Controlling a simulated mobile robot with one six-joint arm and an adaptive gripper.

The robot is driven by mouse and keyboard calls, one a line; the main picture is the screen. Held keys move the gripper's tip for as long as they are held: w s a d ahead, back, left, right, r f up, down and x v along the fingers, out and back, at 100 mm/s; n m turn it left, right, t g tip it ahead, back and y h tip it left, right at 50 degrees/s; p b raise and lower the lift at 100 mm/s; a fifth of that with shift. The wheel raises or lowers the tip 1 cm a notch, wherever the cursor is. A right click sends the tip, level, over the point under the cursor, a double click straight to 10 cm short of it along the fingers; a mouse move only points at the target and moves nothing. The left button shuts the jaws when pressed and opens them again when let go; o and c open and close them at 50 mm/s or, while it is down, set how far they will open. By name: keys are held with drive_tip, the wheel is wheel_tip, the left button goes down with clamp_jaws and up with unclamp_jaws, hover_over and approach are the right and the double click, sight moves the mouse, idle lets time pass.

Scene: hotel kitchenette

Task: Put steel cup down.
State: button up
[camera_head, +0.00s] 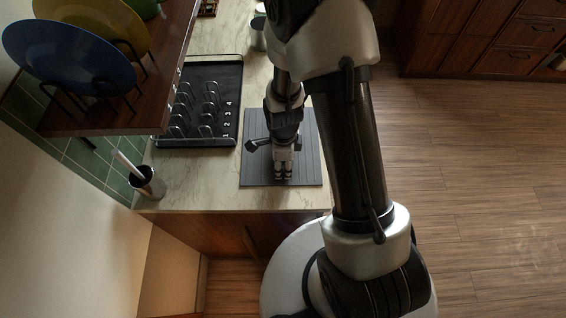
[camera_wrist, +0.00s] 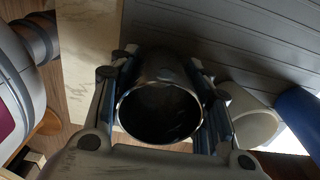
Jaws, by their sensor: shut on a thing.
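The steel cup (camera_wrist: 160,112) sits between the two fingers of my gripper (camera_wrist: 165,72) in the wrist view, with its round dark opening facing the camera. The fingers are shut on its sides. In the head view my gripper (camera_head: 283,174) is over the grey ridged mat (camera_head: 252,174) on the counter, near the counter's front end. I cannot make out the held cup there, and whether it touches the mat cannot be told. The ridged mat also fills the top of the wrist view (camera_wrist: 240,35).
A black rack with wire hooks and numbers (camera_head: 232,90) lies left of the mat. A metal holder (camera_head: 150,185) with a white-handled item stands at the front left corner. A shelf (camera_head: 165,75) with plates overhangs the left. Another metal cup (camera_head: 257,36) stands farther back.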

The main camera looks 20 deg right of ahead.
drive_tip(key=shift+f, duration=0.2)
drive_tip(key=o, duration=1.2)
drive_tip(key=shift+c, duration=0.2)
drive_tip(key=shift+r, duration=0.1)
drive_tip(key=s+r+n+t+p, duration=0.1)
drive_tip(key=s+r+n, duration=0.15)
drive_tip(key=r, duration=0.65)
drive_tip(key=s+r+n+t, duration=0.1)
drive_tip(key=r+n, duration=0.3)
drive_tip(key=r, duration=0.6)
drive_tip(key=s+r+n+p, duration=0.1)
drive_tip(key=r+n, duration=0.3)
drive_tip(key=r, duration=0.5)
drive_tip(key=s+r+n+t, duration=0.2)
drive_tip(key=s+r+n, duration=0.6)
drive_tip(key=s+n, duration=0.2)
drive_tip(key=shift+s+n+t, duration=0.3)
drive_tip(key=shift+n, duration=0.25)
